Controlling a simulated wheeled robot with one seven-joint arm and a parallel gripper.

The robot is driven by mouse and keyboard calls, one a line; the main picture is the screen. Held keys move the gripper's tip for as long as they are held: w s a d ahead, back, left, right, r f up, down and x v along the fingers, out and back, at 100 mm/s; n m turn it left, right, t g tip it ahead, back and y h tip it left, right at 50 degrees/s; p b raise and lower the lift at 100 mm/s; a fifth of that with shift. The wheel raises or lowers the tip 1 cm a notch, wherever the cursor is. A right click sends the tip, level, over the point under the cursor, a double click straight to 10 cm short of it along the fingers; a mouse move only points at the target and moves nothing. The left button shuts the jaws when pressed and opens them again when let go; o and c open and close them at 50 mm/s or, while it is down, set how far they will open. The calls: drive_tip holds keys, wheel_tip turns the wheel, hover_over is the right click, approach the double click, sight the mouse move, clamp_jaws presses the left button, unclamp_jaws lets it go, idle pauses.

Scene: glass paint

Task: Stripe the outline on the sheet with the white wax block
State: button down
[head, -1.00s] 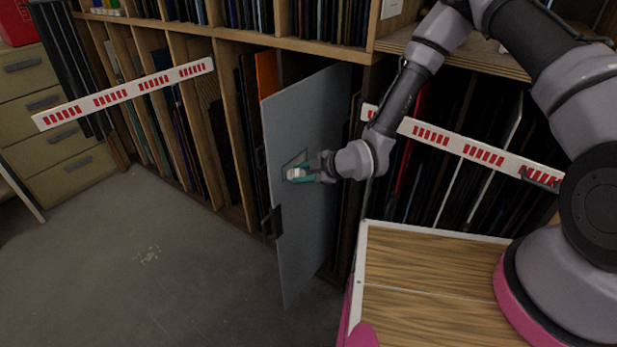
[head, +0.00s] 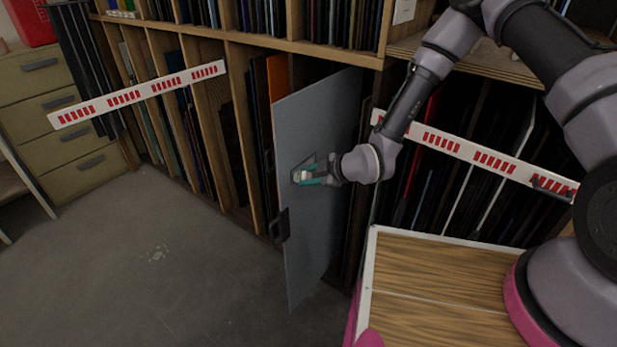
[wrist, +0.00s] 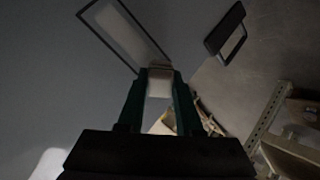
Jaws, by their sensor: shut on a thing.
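The grey sheet (head: 320,125) stands upright, sticking out of the rack. A dark four-sided outline (head: 304,162) is on its face, partly behind my gripper in the head view. In the wrist view, the outline (wrist: 99,37) is at the top and a paler band shows inside it. My gripper (head: 309,177) is shut on the white wax block (head: 304,176). In the wrist view, the block (wrist: 160,82) sits between the green fingertips, at the outline's lower right corner. I cannot tell whether the block touches the sheet.
A black holder (head: 279,225) sits on the sheet's front edge. Red-and-white rails (head: 140,95) cross the wooden rack of sheets. A wood-topped surface with a white rim (head: 367,290) stands at the lower right. The grey floor (head: 150,265) at left is clear.

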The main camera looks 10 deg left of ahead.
drive_tip(key=shift+a, duration=0.1)
drive_tip(key=shift+w, duration=0.15)
drive_tip(key=shift+w+d, duration=2.1)
drive_tip(key=shift+w, duration=2.75)
drive_tip(key=shift+s+a, duration=0.75)
drive_tip(key=shift+s, duration=0.9)
drive_tip(key=shift+s+a, duration=0.7)
drive_tip(key=shift+s, duration=0.95)
drive_tip(key=shift+s+a, duration=0.75)
drive_tip(key=shift+s, duration=0.9)
drive_tip(key=s+d, duration=0.2)
drive_tip(key=d, duration=0.3)
drive_tip(key=shift+s+d, duration=0.15)
drive_tip(key=shift+d, duration=0.15)
